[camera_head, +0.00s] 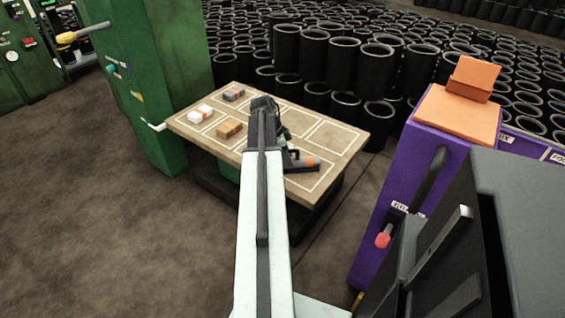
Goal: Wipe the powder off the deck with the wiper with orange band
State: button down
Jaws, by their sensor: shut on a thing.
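A dark wiper with an orange band (305,163) is low over the right front part of a tan table top (335,112) marked with white outlined rectangles. My gripper (284,145) is at the wiper's left end and shut on it; my arm hides part of the hold. I cannot tell whether the wiper touches the surface. I cannot make out any powder, and I cannot tell which surface is the deck.
A green cabinet (165,90) stands left, a purple cabinet (428,150) with an orange top right. Black sleeves (343,65) crowd behind.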

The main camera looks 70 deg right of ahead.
jog(key=shift+s+d+f, duration=0.1)
jog(key=shift+s+d, duration=0.1)
jog(key=shift+d, duration=0.55)
jog(key=shift+s+d, duration=0.2)
jog(key=shift+d, duration=0.55)
jog(key=shift+s+d, duration=0.4)
jog(key=shift+d, duration=1.2)
jog(key=shift+s+d, duration=0.4)
jog(key=shift+d, duration=1.15)
jog(key=shift+s+d, duration=0.4)
jog(key=shift+d, duration=1.2)
jog(key=shift+w, duration=0.1)
